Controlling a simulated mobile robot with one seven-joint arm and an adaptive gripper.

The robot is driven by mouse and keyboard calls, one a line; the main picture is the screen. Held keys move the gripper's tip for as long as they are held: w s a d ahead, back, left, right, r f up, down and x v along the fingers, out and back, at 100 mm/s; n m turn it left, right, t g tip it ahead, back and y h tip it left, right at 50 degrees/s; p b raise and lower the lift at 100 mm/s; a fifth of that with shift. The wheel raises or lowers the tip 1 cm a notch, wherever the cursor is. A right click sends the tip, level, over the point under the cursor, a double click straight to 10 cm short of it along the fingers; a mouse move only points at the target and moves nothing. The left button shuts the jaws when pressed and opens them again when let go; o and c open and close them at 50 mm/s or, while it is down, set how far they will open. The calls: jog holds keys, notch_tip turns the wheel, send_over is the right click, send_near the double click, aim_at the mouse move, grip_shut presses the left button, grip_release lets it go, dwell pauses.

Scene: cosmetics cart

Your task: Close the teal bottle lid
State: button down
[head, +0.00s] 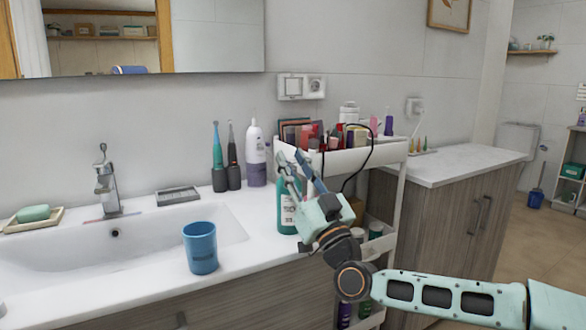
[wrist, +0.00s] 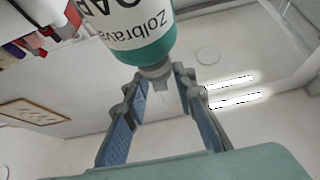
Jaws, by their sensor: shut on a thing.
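The teal bottle (head: 287,213) with a white label stands upright on the counter, right of the sink. My gripper (head: 296,167) is at its top, and its fingers hide the lid in the head view. In the wrist view the bottle (wrist: 148,48) appears upside down. Its narrow greyish top (wrist: 156,72) lies between the fingertips of my gripper (wrist: 163,82). The fingers are shut on this lid part. A pale shape shows between the fingers, but I cannot tell whether it is part of the lid.
A white cart (head: 367,158) with cosmetics stands close behind and right of my gripper. A blue cup (head: 200,248) stands at the counter front. Electric toothbrushes (head: 218,158) and a white-purple bottle (head: 256,155) stand by the wall. The sink (head: 150,245) is empty.

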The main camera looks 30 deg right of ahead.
jog(key=shift+f, duration=0.15)
jog(key=c, duration=1.6)
grip_release()
jog(key=shift+v, duration=3.7)
